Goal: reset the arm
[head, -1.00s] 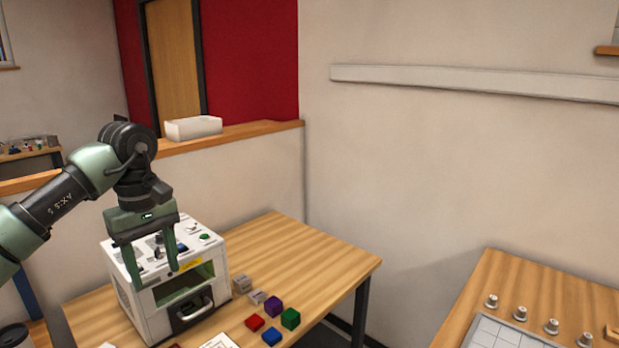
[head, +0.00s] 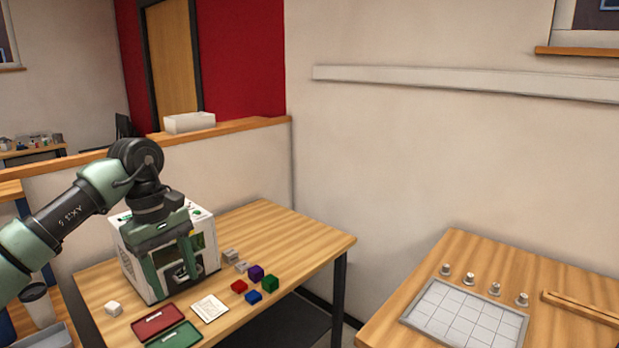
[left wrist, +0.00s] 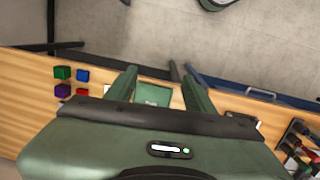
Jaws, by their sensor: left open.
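My left gripper (head: 170,276) is open and empty. In the head view it hangs with its fingers pointing down in front of the white laser marker machine (head: 135,262), hiding part of its front. In the left wrist view the two fingers of my left gripper (left wrist: 158,82) are spread apart, with the wooden table and a green tray (left wrist: 153,95) showing between and beyond them. My left arm reaches in from the left. My right gripper does not show.
On the wooden table (head: 310,240) lie a red tray (head: 158,320), a green tray (head: 175,337), a white card (head: 210,308) and several coloured cubes (head: 255,273). A second table at right holds a gridded tray (head: 465,313) and several small knobs (head: 468,279). A gap separates the tables.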

